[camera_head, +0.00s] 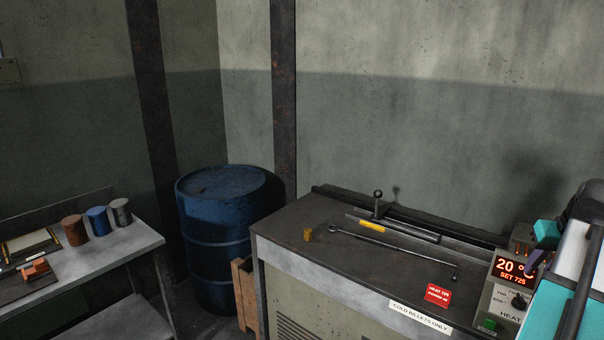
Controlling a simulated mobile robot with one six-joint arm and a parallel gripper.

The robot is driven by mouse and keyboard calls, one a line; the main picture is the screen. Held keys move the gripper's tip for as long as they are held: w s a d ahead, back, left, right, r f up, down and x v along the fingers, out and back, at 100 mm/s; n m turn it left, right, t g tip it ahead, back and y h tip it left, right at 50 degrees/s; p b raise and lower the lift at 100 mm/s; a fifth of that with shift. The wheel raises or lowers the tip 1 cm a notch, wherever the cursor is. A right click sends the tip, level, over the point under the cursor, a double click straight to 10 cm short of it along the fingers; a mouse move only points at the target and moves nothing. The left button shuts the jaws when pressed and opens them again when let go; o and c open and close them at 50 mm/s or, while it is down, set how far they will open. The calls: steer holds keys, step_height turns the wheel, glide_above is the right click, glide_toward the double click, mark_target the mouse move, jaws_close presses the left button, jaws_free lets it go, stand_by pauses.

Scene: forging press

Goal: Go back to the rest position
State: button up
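My arm (572,285), white and teal, enters at the right edge and rises beside the control box. A small teal part with a dark purple piece below it (541,244) shows at its far side, over the box's upper corner. I cannot make out two separate fingertips there, so whether my gripper is open or shut is not clear. No held object can be seen.
A grey bench (300,252) carries a small brass-coloured billet (307,234), a long rod (395,249) and a control box (505,290) reading 20 °C, SET 725. A blue drum (215,235) stands left of it. A side table (125,246) holds three cylinders (97,220).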

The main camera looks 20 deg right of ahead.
steer(key=w+a+f+n+g+y, duration=0.1)
steer(key=w+a+f+n+y, duration=0.1)
steer(key=w+a+f, duration=0.55)
steer(key=w+a+f+n+g+y, duration=0.1)
steer(key=w+a+f, duration=0.3)
steer(key=a+f, duration=0.55)
steer(key=w+a+f+n+g+y, duration=0.1)
steer(key=w+a+f+n+y, duration=0.1)
steer(key=w+a+f, duration=0.6)
steer(key=s+a+f+n+g, duration=0.25)
steer(key=s+a+f, duration=0.35)
steer(key=a+f, duration=0.65)
steer(key=s+a+f+n+g, duration=0.1)
steer(key=s+a+f+g, duration=0.3)
steer(key=a+f, duration=0.8)
steer(key=s+a+f+m+h, duration=0.1)
steer(key=s+a+f, duration=0.1)
steer(key=s+f, duration=0.5)
steer(key=s+a+f+h, duration=0.1)
steer(key=s+a+f, duration=0.2)
steer(key=s+f, duration=0.4)
steer(key=shift+s+a+m+h, duration=0.25)
steer(key=shift+s+m+h, duration=0.1)
steer(key=shift+s, duration=1.6)
